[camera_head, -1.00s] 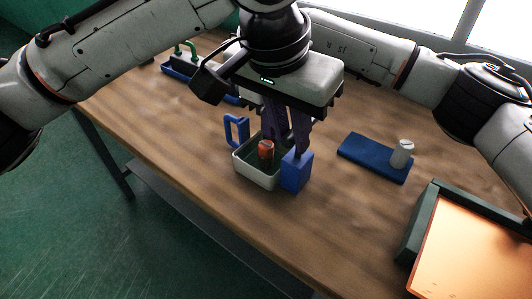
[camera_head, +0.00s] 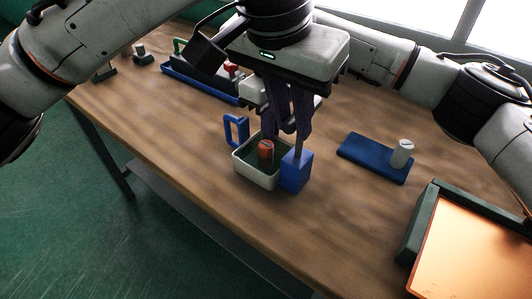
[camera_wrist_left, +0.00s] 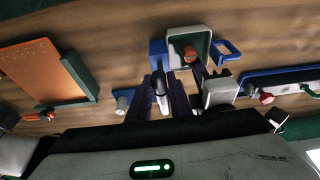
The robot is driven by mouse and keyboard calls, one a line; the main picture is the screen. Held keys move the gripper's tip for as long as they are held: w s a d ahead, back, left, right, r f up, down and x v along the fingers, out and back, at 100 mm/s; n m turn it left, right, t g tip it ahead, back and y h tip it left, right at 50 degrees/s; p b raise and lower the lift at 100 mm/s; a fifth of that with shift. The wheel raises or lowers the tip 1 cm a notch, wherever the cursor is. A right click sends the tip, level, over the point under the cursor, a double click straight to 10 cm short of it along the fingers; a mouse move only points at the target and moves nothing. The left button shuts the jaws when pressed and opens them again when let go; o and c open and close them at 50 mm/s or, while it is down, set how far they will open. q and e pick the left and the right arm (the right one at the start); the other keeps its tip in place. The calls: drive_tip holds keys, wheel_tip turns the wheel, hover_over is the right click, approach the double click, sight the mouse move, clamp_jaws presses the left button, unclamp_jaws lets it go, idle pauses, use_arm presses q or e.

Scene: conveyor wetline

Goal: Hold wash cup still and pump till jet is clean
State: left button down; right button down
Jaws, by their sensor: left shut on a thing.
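The wash cup (camera_head: 242,173) is a pale, square-rimmed open container with a blue loop handle (camera_head: 236,130) on its far-left side. An orange-red piece (camera_head: 265,150) stands inside it. A blue block (camera_head: 297,173) adjoins its right side, and a thin grey rod (camera_head: 298,148) rises from the block. My left gripper (camera_head: 297,128) is above the block, shut on the rod's upper part; a pale, dark-ended shaft (camera_wrist_left: 162,95) shows between its fingers in the left wrist view. My right gripper is mostly hidden behind the left one; its pale body (camera_wrist_left: 220,90) shows near the cup. No jet can be made out.
A blue mat (camera_head: 370,160) with a grey cylinder (camera_head: 402,153) lies to the right. A green-edged orange tray (camera_head: 412,235) is at front right. A long blue tray (camera_head: 200,85) and small fixtures stand at the back left. The front-left tabletop is clear.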

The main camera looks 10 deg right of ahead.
use_arm(q)
wheel_tip(320, 180, down, 4)
drive_tip(key=shift+w+r, duration=0.1)
drive_tip(key=shift+r, duration=0.05)
idle(0.4)
drive_tip(key=shift+r, duration=2.15)
wheel_tip(320, 180, down, 4)
drive_tip(key=shift+f, duration=0.1)
